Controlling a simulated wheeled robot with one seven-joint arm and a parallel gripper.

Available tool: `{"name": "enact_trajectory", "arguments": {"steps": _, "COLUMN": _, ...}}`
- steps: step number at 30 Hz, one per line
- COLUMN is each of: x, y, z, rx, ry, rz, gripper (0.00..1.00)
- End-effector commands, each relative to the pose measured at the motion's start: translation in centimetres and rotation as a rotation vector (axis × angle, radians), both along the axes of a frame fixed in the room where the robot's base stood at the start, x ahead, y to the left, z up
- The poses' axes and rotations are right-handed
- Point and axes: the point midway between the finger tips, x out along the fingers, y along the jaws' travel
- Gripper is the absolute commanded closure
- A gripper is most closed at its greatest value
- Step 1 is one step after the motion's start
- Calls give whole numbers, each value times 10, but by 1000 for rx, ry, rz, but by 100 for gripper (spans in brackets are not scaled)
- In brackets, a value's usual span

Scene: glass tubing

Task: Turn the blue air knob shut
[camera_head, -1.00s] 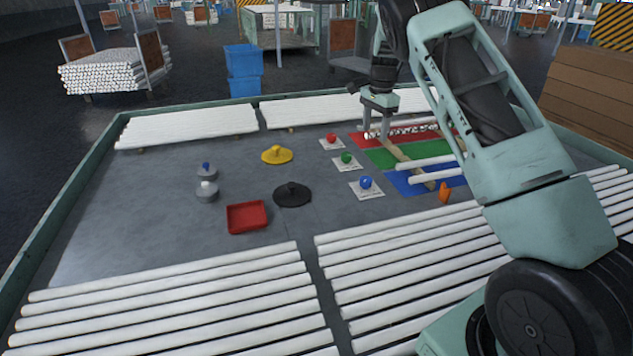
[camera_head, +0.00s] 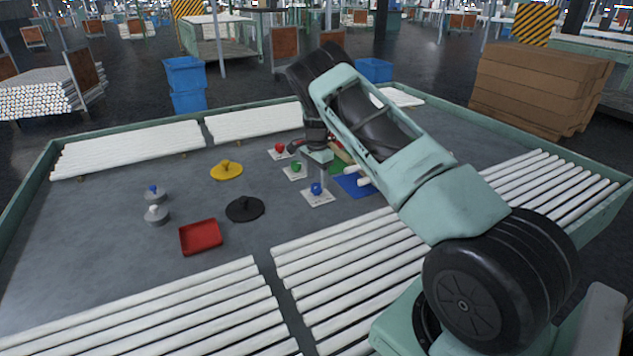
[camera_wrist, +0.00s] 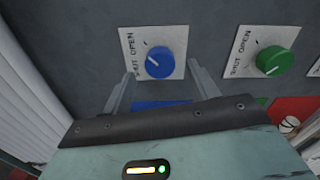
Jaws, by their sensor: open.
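The blue air knob (camera_head: 316,188) sits on a white plate on the table. In the wrist view the blue knob (camera_wrist: 160,62) shows whole, with SHUT and OPEN printed along the plate's left side. In the head view my gripper (camera_head: 321,168) hangs just above and behind the blue knob. Contact with it is not visible.
A green knob (camera_wrist: 272,60) on its plate is beside the blue one, and a red knob (camera_head: 279,148) is beyond. White tubes (camera_head: 350,270) fill the front.

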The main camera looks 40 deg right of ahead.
Motion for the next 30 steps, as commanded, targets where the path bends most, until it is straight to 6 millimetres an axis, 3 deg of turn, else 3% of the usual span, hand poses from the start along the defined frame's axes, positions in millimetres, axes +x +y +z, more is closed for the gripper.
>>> {"name": "enact_trajectory", "arguments": {"steps": 6, "x": 0, "y": 0, "z": -23, "rx": 0, "ry": 1, "rz": 0, "gripper": 41}}
{"name": "enact_trajectory", "arguments": {"steps": 17, "x": 0, "y": 0, "z": -28, "rx": 0, "ry": -1, "rz": 0, "gripper": 41}}
{"name": "enact_trajectory", "arguments": {"steps": 22, "x": 0, "y": 0, "z": -28, "rx": 0, "ry": -1, "rz": 0, "gripper": 86}}
{"name": "enact_trajectory", "arguments": {"steps": 30, "x": 0, "y": 0, "z": -28, "rx": 1, "ry": -1, "rz": 16, "gripper": 85}}
